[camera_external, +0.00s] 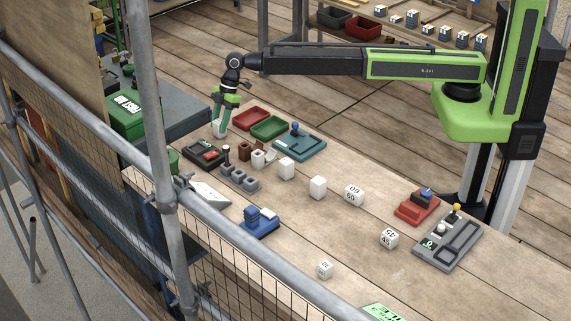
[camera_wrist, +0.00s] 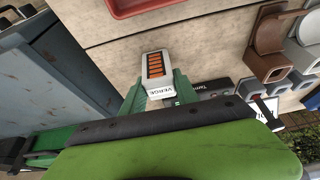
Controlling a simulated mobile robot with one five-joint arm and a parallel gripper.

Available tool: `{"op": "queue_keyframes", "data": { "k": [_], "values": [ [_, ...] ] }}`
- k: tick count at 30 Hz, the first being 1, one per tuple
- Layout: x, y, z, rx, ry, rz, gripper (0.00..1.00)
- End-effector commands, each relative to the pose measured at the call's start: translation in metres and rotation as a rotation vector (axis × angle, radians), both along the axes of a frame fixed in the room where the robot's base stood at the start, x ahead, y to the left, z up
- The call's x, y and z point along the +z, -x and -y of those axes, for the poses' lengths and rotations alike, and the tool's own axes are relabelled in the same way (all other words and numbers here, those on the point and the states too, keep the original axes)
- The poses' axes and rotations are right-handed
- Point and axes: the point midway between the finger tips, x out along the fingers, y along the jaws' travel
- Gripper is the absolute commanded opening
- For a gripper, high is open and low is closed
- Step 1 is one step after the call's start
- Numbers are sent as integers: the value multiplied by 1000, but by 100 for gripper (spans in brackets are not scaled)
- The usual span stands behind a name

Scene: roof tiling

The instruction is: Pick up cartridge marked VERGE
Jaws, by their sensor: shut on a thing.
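The cartridge marked VERGE (camera_wrist: 155,70) is a light grey block with an orange ribbed inset on top; its printed label faces me in the wrist view. My gripper (camera_wrist: 157,90) has its green fingers on both sides of it, shut on it. In the external view my gripper (camera_external: 220,128) is at the far left end of the bench, pointing down, with a pale piece showing between its fingers. I cannot tell whether the cartridge touches the bench.
A red tray (camera_external: 252,118) and a green tray (camera_external: 269,127) lie to the right of my gripper. A dark device (camera_external: 204,153) and small brown and white pieces (camera_external: 257,158) stand close in front. A green box (camera_external: 127,113) stands at left.

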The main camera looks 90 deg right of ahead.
Motion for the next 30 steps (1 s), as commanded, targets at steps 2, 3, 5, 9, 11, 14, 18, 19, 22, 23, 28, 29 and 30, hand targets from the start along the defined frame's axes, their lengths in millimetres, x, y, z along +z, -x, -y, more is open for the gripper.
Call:
{"op": "queue_keyframes", "data": {
  "k": [2, 3, 5, 9, 11, 14, 18, 19, 22, 23, 28, 29, 30],
  "values": [
    [0, 0, 0, 0, 0, 0, 0],
    [2, 0, 0, 0, 0, 0, 0],
    [6, 0, 0, 0, 0, 0, 0],
    [27, 0, 0, 0, 0, 0, 0],
    [38, 0, 0, 0, 0, 0, 0],
    [54, 4, 7, -2, 0, 0, 0],
    [72, 21, 35, -4, -1, 0, 0],
    [75, 24, 41, -4, -1, 0, 0],
    [89, 35, 62, -3, 0, 0, 0],
    [93, 38, 67, -4, 0, 0, 0],
    [107, 51, 92, -2, 0, 0, 0],
    [108, 52, 95, -1, 0, 0, 0],
    [110, 54, 98, 0, 0, 0, 0]
  ]
}}
